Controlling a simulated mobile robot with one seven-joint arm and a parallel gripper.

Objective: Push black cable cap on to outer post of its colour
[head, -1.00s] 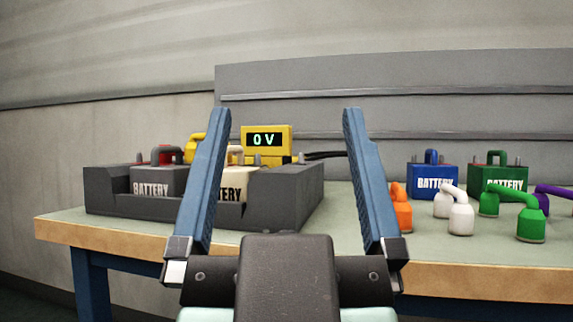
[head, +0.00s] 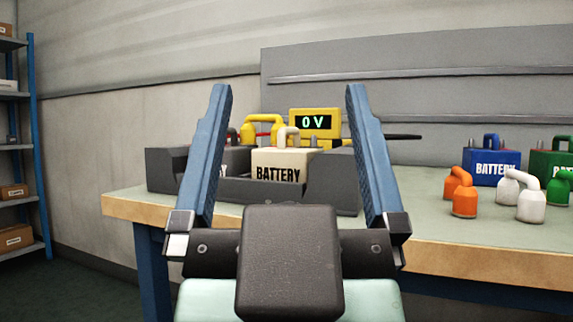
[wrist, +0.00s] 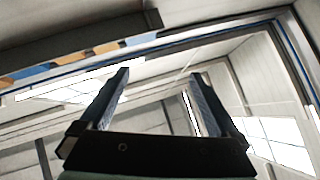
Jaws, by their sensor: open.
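My gripper (head: 288,92) is open and empty, raised in front of the bench in the head view; its fingers also show in the wrist view (wrist: 160,75). Between the fingers, further off, is a dark grey tray (head: 335,192) holding a cream battery (head: 282,166). A grey battery is mostly hidden behind the left finger. A yellow meter (head: 328,112) reading 0 V stands behind the tray. A black lead (head: 400,137) sticks out to the right behind the right finger. I cannot make out a black cap. A grey post (head: 313,141) shows on the cream battery.
A yellow cable link (head: 265,123) and a thin red lead are by the tray. Orange (head: 464,202) and white (head: 530,206) capped links, a blue battery (head: 491,167) and a green battery (head: 553,165) stand at right. A shelf (head: 40,170) is at far left.

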